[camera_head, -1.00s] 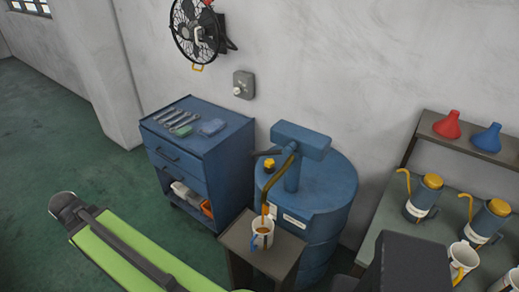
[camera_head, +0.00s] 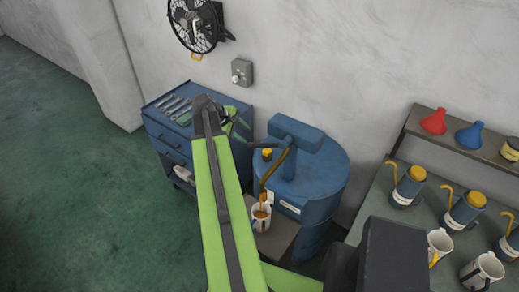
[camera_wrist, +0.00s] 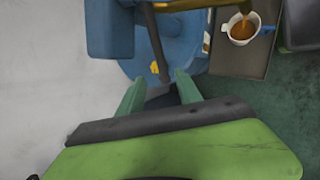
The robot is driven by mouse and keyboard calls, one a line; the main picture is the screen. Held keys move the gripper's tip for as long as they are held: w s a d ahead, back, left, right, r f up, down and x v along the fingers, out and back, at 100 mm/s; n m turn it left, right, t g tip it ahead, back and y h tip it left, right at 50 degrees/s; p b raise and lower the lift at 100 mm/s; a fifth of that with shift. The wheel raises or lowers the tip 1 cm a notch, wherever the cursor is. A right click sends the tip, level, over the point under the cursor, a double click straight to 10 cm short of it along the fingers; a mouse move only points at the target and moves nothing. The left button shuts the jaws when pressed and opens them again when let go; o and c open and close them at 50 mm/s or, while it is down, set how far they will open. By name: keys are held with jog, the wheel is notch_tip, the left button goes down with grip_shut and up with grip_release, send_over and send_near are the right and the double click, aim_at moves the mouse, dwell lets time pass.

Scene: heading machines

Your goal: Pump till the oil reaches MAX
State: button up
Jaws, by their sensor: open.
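The blue hand pump (camera_head: 297,132) stands on top of a blue drum (camera_head: 325,170). Its dark lever (camera_wrist: 157,55) lies between the two open green fingers of my gripper (camera_wrist: 158,90) in the wrist view, with no grip on it. In the head view my gripper (camera_head: 234,120) is left of the pump head, and my arm hides part of the scene. The brown spout (camera_head: 270,172) points down into a white jug (camera_head: 261,222). The jug also shows in the wrist view (camera_wrist: 233,40), with brown oil (camera_wrist: 243,28) inside. The MAX mark cannot be read.
The jug stands on a small dark stand (camera_head: 283,238) beside the drum. A blue tool cabinet (camera_head: 163,128) is left, partly behind my arm. A bench (camera_head: 403,228) with cans and jugs is right. A wall fan (camera_head: 193,22) hangs above.

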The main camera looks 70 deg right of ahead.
aim_at(258, 145)
jog(key=b+x, duration=0.4)
jog(key=x, duration=0.2)
jog(key=b+x, duration=0.5)
jog(key=x, duration=0.1)
jog(key=shift+w+f, duration=0.1)
jog(key=shift+f, duration=0.35)
jog(key=shift+s+d+f+b, duration=0.3)
jog(key=shift+d+f, duration=0.05)
jog(key=shift+r, duration=0.1)
grip_shut()
